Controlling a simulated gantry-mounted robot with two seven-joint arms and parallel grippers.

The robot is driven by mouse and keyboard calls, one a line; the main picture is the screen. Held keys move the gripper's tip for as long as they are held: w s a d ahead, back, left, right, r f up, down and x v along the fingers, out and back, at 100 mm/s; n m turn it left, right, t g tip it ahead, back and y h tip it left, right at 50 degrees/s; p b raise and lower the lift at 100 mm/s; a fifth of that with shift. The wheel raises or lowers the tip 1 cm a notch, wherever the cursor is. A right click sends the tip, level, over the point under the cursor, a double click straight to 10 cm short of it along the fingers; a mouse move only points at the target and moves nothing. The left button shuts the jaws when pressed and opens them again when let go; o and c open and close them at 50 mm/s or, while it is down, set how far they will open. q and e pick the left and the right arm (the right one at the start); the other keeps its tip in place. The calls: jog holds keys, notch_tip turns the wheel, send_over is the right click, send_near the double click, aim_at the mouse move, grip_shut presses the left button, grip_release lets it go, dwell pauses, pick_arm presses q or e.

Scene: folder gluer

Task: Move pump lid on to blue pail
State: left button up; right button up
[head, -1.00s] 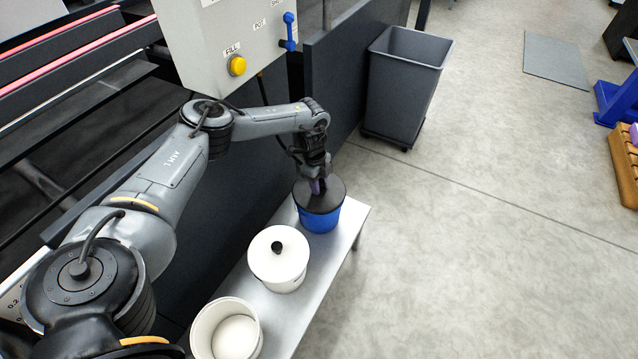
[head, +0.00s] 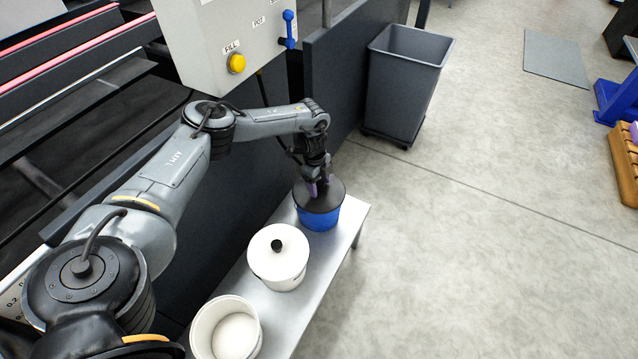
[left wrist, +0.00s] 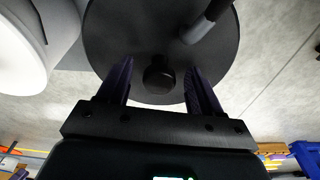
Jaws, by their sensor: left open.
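The blue pail (head: 319,218) stands at the far end of the narrow metal bench. The pump lid (head: 334,193), a dark round disc, lies on top of it and covers its mouth. The lid fills the upper part of the left wrist view (left wrist: 120,30), with a dark knob (left wrist: 160,75) and a grey stub (left wrist: 207,22) on it. My left gripper (head: 318,189) is just above the lid. Its two purple fingers are apart on either side of the knob, with gaps showing. My right gripper is not in view.
A white pail with a white lid and black knob (head: 278,262) stands next to the blue pail. An open white pail (head: 200,334) is nearer on the bench (head: 258,300). The machine's dark panel runs along the left.

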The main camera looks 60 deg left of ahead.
pick_arm(q)
jog(key=shift+r+p, duration=0.35)
jog(key=shift+r, duration=0.05)
notch_tip(320, 180, up, 10)
jog(key=a+p, duration=0.1)
jog(key=p, duration=0.4)
jog(key=shift+s, duration=0.25)
jog(key=shift+a, duration=0.1)
